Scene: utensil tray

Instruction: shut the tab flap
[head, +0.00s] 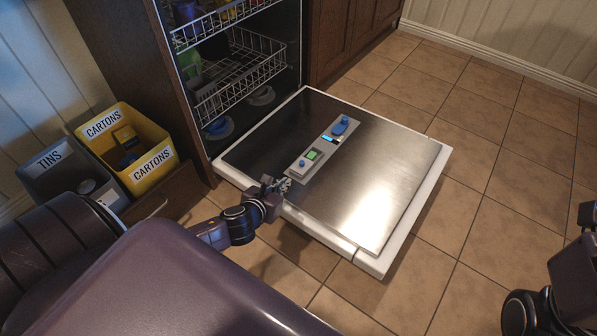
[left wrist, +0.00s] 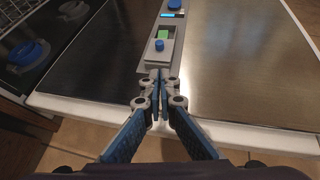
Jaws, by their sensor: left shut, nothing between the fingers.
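The tab flap (head: 298,168) is a small pale grey plate with a blue knob, on the dispenser panel of the lowered dishwasher door. In the left wrist view the flap (left wrist: 157,57) lies at the near end of its recess, and a green tab (left wrist: 163,34) shows uncovered beyond it. My left gripper (head: 279,183) is shut and empty at the near end of the panel. In the left wrist view its fingertips (left wrist: 160,76) are just short of the flap; I cannot tell whether they touch the panel.
The steel door (head: 390,185) lies flat and clear around the dispenser. A blue cap (head: 341,126) and a lit display (head: 328,138) sit farther along the panel. Dish racks (head: 240,85) stand inside the machine. A yellow cartons bin (head: 153,165) and grey tins bin (head: 50,186) stand left.

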